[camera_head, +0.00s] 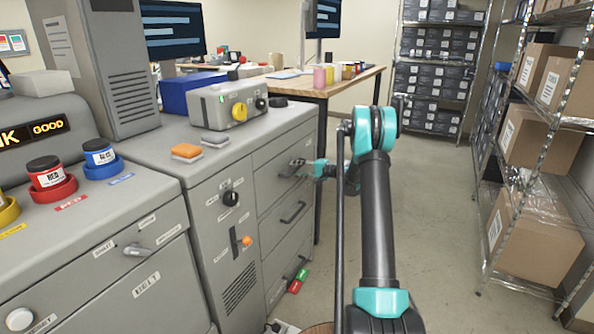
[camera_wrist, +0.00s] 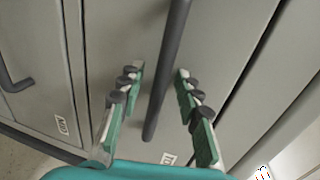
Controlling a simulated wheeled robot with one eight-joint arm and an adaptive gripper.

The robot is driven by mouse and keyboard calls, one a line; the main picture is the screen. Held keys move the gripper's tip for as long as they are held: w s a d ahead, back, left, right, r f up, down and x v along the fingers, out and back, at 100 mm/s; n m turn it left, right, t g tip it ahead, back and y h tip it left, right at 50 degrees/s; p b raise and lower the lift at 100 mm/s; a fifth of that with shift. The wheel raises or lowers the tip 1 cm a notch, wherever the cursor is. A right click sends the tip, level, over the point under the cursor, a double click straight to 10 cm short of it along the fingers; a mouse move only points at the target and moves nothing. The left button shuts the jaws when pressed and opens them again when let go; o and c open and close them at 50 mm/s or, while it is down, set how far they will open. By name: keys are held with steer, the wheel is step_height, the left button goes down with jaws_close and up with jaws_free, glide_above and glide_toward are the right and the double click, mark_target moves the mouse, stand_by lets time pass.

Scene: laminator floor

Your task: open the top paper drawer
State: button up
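The top paper drawer (camera_head: 285,190) is the uppermost of several grey drawers in the cabinet; it looks shut. In the wrist view its grey front (camera_wrist: 120,40) carries a dark bar handle (camera_wrist: 163,85) and a partly hidden label starting with "T". My gripper (camera_wrist: 158,74) is open, with one green finger on each side of this handle and visible gaps between.
The middle drawer (camera_head: 292,212), with its own handle and a "MID" label (camera_wrist: 62,125), is beside it in the wrist view. A wooden table (camera_head: 322,88) stands behind the cabinet. Shelving with cardboard boxes (camera_head: 541,137) lines the right. The floor (camera_head: 440,200) between is clear.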

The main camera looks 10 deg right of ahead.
jaws_close()
steer(key=shift+d, duration=0.1)
stand_by(0.3)
